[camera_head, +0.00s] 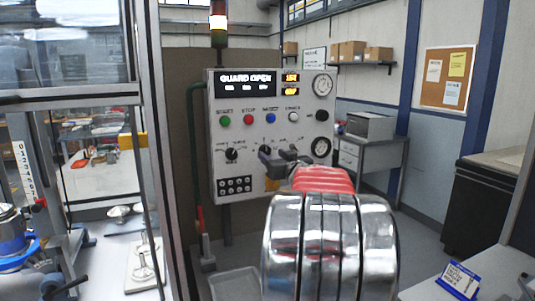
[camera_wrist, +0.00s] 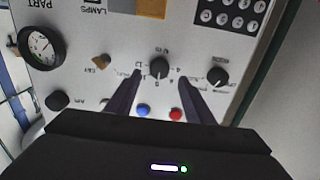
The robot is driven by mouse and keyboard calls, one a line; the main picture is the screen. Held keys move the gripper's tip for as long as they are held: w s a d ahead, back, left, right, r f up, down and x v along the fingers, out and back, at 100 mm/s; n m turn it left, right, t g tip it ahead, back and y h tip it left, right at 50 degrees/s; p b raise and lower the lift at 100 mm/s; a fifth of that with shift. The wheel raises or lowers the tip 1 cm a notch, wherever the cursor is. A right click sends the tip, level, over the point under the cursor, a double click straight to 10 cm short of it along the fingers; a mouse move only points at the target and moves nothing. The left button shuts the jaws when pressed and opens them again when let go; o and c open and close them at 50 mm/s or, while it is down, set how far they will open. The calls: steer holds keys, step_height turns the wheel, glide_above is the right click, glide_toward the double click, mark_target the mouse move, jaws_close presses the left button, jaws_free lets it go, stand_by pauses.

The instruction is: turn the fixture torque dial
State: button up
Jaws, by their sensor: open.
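The fixture torque dial (camera_wrist: 159,67) is a round black knob on the grey control panel, with a pale pointer mark and numbers around it. In the wrist view, which shows the panel upside down, it sits between my two dark fingertips. My gripper (camera_wrist: 160,78) is open, with one finger on each side of the dial and a visible gap to it. I cannot tell how far the tips are from the panel face. In the head view my gripper (camera_head: 279,157) is at the panel's lower middle and hides much of the dial area.
A second black knob (camera_wrist: 217,76) sits beside the dial, outside my fingers. A brass-coloured key switch (camera_wrist: 102,60) is on the other side. Red (camera_wrist: 176,114) and blue (camera_wrist: 143,110) buttons lie close to the fingers. A round gauge (camera_wrist: 41,46) is farther off. The panel (camera_head: 222,107) display reads GUARD OPEN.

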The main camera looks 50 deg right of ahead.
mark_target(266, 151)
steer(key=shift+x, duration=2.35)
steer(key=c, duration=0.9)
steer(key=shift+a, duration=0.25)
steer(key=shift+c, duration=0.6)
steer(key=shift+d, duration=0.15)
